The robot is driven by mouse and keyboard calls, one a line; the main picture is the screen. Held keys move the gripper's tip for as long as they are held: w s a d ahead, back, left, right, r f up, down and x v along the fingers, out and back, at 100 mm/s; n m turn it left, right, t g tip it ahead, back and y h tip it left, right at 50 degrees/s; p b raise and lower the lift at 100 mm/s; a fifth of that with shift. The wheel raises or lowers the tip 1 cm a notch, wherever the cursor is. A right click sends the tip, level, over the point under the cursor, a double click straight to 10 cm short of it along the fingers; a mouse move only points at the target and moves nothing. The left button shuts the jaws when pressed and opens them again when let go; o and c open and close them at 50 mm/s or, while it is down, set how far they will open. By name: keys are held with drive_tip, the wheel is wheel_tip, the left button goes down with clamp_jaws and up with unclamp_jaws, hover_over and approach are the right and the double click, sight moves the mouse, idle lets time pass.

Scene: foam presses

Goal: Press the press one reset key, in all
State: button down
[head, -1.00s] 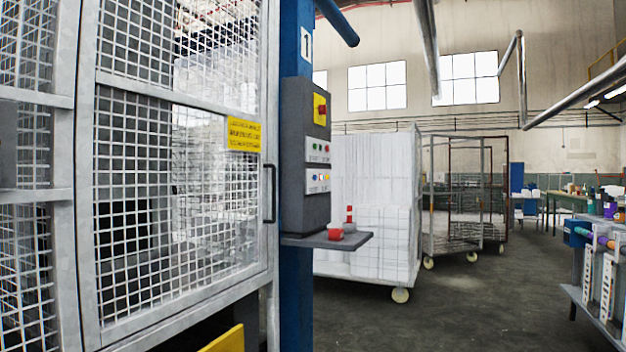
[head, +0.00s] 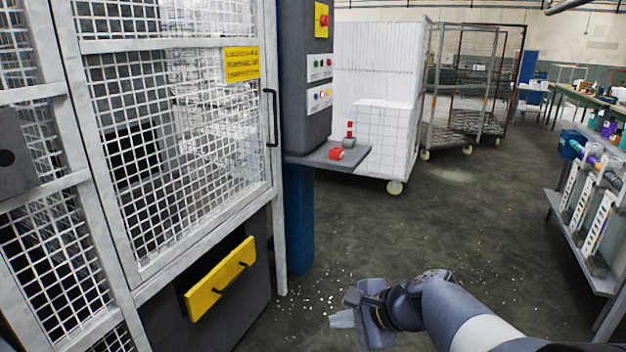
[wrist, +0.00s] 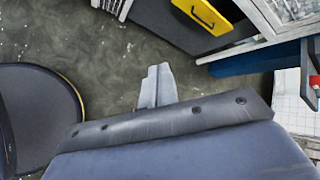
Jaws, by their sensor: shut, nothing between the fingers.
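The grey control box (head: 303,70) of the press stands on the post right of the mesh door in the head view. A red stop button (head: 323,20) on a yellow plate is at its top. Below are a white plate with green and red buttons (head: 319,67) and a lower white plate with small coloured buttons (head: 319,96). The lettering is too small to tell which is the reset key. My gripper (head: 343,318) is low over the floor, well below and apart from the box. It is shut and empty; its fingers also show in the wrist view (wrist: 158,84).
A small shelf (head: 302,159) below the box juts right and carries a red item (head: 336,153) and a red-topped item (head: 349,132). The mesh door has a black handle (head: 271,118). A yellow drawer front (head: 220,278) is below it. White carts stand behind; the middle floor is clear.

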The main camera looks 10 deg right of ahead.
drive_tip(key=w+d+r+m+t+p, duration=0.2)
drive_tip(key=w+r+m+p, duration=0.1)
drive_tip(key=r, duration=0.5)
drive_tip(key=w+d+r+m+t+p, duration=0.2)
drive_tip(key=w+d+r+m+p, duration=0.1)
drive_tip(key=r, duration=0.4)
drive_tip(key=w+d+r+m+t+p, duration=0.2)
drive_tip(key=w+d+r+m+p, duration=0.1)
drive_tip(key=r, duration=0.5)
drive_tip(key=w+p, duration=0.1)
drive_tip(key=p, duration=0.1)
drive_tip(key=shift+w+d+r+p, duration=0.2)
drive_tip(key=shift+w+r+p, duration=0.05)
drive_tip(key=shift+r+p, duration=0.1)
drive_tip(key=shift+w, duration=0.1)
